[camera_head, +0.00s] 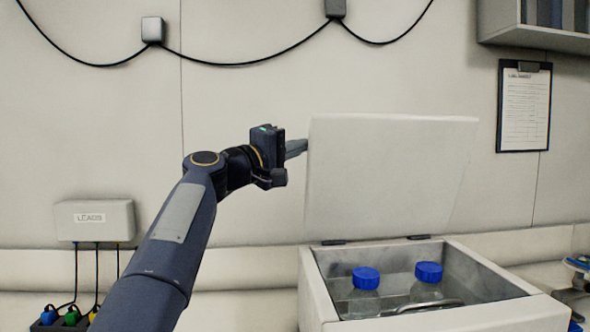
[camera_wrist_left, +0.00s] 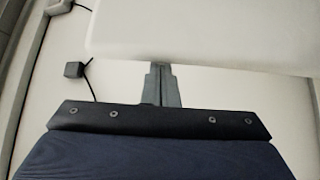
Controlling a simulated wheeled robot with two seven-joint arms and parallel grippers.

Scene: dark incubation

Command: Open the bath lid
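The bath (camera_head: 318,300) is a white open-topped box at the lower right of the head view. Its white lid (camera_head: 385,175) stands raised, close to upright, at the back edge on two dark hinges. The lid also shows as a pale panel across the top of the wrist view (camera_wrist_left: 210,30). My left gripper (camera_head: 298,147) is at the lid's left edge, near its top. Its two fingers (camera_wrist_left: 161,84) lie together with nothing visible between them. The fingertips meet the lid's edge in the picture; I cannot tell whether they touch it.
Two clear bottles with blue caps (camera_head: 366,278) (camera_head: 429,272) stand inside the bath. A box labelled LEADS (camera_head: 94,220) hangs on the left wall with cables below. A clipboard (camera_head: 524,106) and a shelf (camera_head: 535,28) are at the right. Blue-topped items partly show at the right edge.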

